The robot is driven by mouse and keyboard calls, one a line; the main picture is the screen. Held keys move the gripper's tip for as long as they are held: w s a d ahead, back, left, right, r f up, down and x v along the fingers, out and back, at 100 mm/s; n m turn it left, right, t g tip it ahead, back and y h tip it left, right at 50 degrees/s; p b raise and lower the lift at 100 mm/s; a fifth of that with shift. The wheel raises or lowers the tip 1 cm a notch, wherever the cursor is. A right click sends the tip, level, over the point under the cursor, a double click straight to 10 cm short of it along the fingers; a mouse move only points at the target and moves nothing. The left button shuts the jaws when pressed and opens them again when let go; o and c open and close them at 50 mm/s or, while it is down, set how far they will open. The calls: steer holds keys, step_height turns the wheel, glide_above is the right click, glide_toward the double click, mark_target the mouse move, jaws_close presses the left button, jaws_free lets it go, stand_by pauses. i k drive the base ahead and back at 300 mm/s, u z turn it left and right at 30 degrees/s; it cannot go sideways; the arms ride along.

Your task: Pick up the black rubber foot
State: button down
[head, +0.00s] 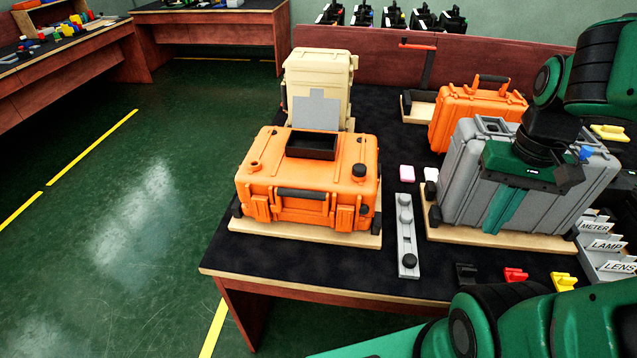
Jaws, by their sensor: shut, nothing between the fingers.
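A short round black piece (331,171) that looks like a rubber foot sits on top of the orange case (300,215), right of its dark tray. Another round black piece (409,261) sits at the near end of a grey strip (406,237) on the table. I cannot tell for certain which is the black rubber foot. My gripper (569,179) is shut and empty, above or in front of the grey case (465,170) at the right. It is well apart from both black pieces. Its fingertips are hard to make out against the case.
A beige case (323,75) stands behind the orange case. Another orange case (470,106) stands behind the grey one. Black, red (515,275) and yellow (563,281) pieces lie near the front edge. Labelled bins (603,246) stand at right. The floor at left is clear.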

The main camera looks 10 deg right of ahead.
mark_target(409, 261)
steer(key=k, duration=1)
steer(key=u, duration=1.35)
steer(key=i, duration=0.9)
steer(key=z, duration=1.05)
